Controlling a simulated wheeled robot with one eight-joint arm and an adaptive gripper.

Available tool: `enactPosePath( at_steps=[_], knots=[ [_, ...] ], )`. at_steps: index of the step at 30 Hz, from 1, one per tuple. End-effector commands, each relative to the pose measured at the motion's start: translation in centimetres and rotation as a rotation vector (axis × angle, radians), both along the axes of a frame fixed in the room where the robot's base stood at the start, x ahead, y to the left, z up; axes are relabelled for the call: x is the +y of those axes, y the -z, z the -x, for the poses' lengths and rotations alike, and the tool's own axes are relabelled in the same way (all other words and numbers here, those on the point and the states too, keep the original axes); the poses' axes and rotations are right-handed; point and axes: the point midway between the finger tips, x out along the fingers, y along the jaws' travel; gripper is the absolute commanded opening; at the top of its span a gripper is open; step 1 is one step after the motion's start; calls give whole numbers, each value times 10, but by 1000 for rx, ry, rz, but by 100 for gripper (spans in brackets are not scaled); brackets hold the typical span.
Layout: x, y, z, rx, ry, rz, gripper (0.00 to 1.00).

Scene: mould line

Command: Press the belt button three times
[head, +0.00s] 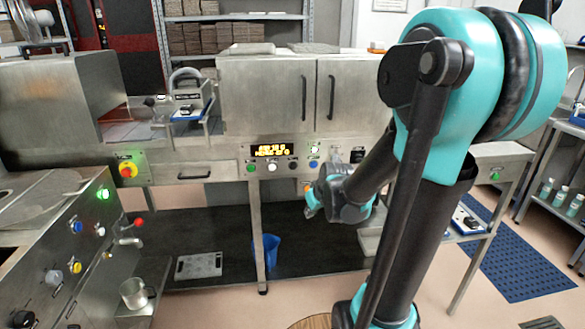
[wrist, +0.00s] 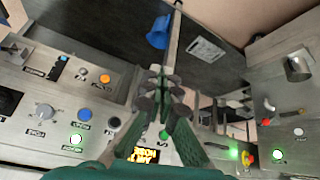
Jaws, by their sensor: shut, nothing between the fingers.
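My gripper (head: 311,207) is shut and empty, in front of the control panel under the steel cabinet. In the wrist view its fingertips (wrist: 161,76) meet in the middle and cover part of the panel. The panel carries an amber display (head: 270,150), a green button (head: 252,167), a white button (head: 272,167), a black button (head: 293,164) and a blue button (head: 314,164). The labels are too small to read, so I cannot tell which is the belt button.
A red-and-yellow emergency stop (head: 128,170) sits on the panel at the left. A blue bucket (head: 270,252) is under the bench. A blue mat (head: 515,255) lies at right.

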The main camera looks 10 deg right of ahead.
Motion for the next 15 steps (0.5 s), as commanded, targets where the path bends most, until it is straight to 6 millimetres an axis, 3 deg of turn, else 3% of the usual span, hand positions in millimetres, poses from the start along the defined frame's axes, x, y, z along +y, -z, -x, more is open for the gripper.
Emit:
enactPosePath(
  at_steps=[1,9,15],
  knots=[
    [1,-3,-20,-23,-26,4,0],
    [8,-11,-113,-159,-163,43,0],
    [10,-11,-163,-239,-231,74,0]
  ],
)
